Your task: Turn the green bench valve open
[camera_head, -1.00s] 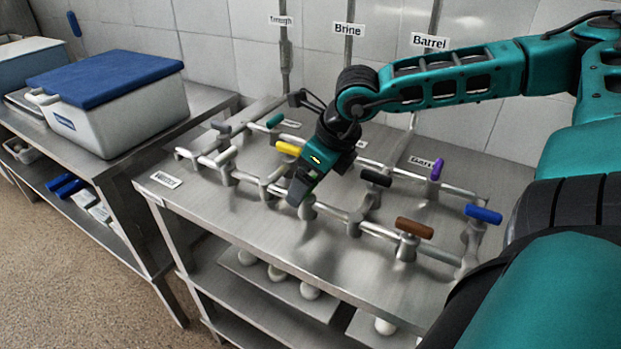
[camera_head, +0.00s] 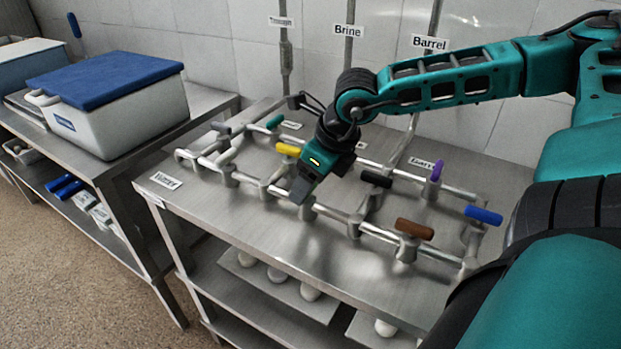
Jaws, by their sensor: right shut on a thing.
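My right gripper (camera_head: 301,193) points down over the front pipe run on the steel bench. It is shut on a valve handle, which its fingers hide, so I cannot tell the handle's colour. The metal stem (camera_head: 307,210) of that valve shows just below the fingertips. A dark green handle (camera_head: 273,122) sits on the back pipe run, to the left of and behind the gripper, apart from it. A pale grey-green handle (camera_head: 226,157) sits further left on the front run. My left gripper is not in view.
Yellow (camera_head: 288,149), black (camera_head: 376,178), brown (camera_head: 415,228), purple (camera_head: 437,169) and blue (camera_head: 483,214) handles stand around the gripper. The bench top (camera_head: 210,200) is bare along its front edge. A blue-lidded white box (camera_head: 120,110) stands on the left table.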

